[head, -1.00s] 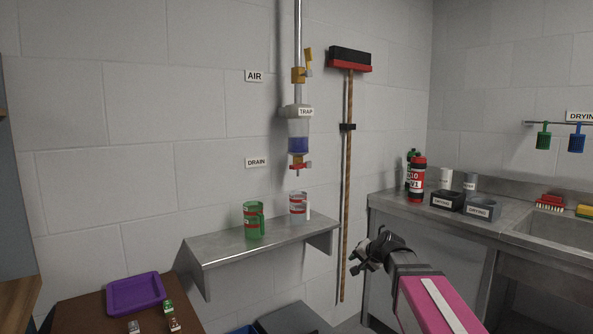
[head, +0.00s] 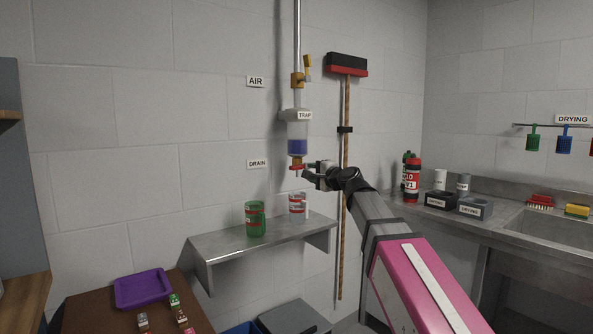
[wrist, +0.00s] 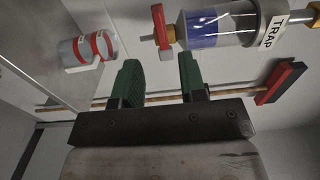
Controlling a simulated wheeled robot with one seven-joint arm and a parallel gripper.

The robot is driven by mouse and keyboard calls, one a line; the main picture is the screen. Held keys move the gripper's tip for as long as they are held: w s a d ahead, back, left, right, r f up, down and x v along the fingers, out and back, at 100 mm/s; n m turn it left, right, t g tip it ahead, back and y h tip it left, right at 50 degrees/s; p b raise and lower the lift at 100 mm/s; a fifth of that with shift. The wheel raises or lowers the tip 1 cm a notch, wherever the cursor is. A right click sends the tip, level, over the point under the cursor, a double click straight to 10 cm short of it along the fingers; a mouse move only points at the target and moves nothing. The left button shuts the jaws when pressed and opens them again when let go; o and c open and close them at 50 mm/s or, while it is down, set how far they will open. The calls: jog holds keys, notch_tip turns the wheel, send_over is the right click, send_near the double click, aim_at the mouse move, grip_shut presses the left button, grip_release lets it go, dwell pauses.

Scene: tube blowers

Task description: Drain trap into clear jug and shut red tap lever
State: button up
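The trap (head: 297,132) hangs on the wall pipe with blue liquid in its lower part. Its red tap lever (head: 298,167) is at the bottom outlet and also shows in the wrist view (wrist: 160,27), lying crosswise to the trap. The clear jug (head: 296,209) stands upright on the steel shelf below the outlet, red-banded in the wrist view (wrist: 88,48). I see no blue liquid in it. My gripper (head: 308,172) is just right of the tap. In the wrist view, its green fingers (wrist: 160,75) are apart and empty, with the lever beyond them.
A green jug (head: 255,219) stands left of the clear jug on the shelf (head: 225,248). A yellow-handled air valve (head: 300,76) sits above the trap. A broom (head: 346,120) hangs right of it, close behind my arm. A counter (head: 430,225) is at right.

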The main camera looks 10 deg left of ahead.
aim_at(298, 168)
jog(key=x, duration=1)
jog(key=shift+w, duration=0.1)
grip_shut()
